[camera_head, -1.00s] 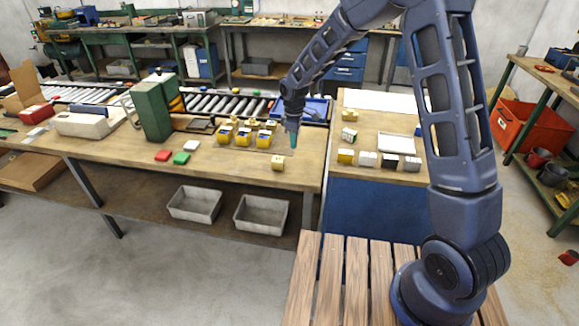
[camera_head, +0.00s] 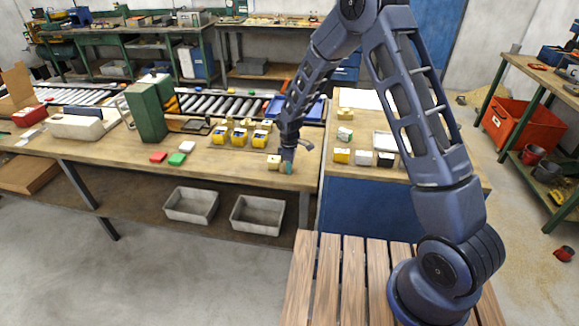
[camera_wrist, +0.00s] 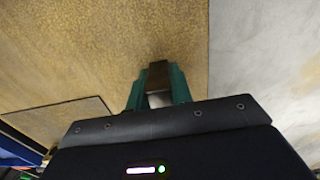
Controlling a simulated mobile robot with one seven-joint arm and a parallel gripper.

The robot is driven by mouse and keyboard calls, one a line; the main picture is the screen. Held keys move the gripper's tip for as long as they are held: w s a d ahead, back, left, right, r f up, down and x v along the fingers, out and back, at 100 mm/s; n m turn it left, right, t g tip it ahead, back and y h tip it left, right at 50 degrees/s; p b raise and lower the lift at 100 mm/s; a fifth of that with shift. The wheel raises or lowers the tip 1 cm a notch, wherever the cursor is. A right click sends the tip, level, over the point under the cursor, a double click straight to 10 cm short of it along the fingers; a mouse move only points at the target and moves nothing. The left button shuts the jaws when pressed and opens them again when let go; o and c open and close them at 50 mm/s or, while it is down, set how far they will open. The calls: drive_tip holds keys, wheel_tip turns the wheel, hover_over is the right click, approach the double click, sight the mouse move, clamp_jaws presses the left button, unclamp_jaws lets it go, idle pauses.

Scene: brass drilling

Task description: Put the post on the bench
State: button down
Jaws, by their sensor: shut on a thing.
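My gripper (camera_head: 288,168) is low over the front right part of the wooden bench (camera_head: 222,165), close to the bench's front edge. In the wrist view its teal fingers (camera_wrist: 157,92) are shut on the post (camera_wrist: 158,78), a small piece with a dark brown end and a pale grey face. The head view does not show the post clearly; the fingers hide it. I cannot tell whether the post touches the bench top. The bench surface (camera_wrist: 90,50) fills much of the wrist view.
A brass-coloured block (camera_head: 273,162) stands just left of my gripper. Several yellow pieces (camera_head: 240,138) stand behind it. Red (camera_head: 158,157) and green (camera_head: 177,159) blocks lie further left. A blue cabinet (camera_head: 360,203) with a wooden top adjoins on the right.

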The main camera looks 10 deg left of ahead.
drive_tip(key=shift+f, duration=0.15)
drive_tip(key=c, duration=1.3)
unclamp_jaws()
drive_tip(key=shift+o, duration=0.2)
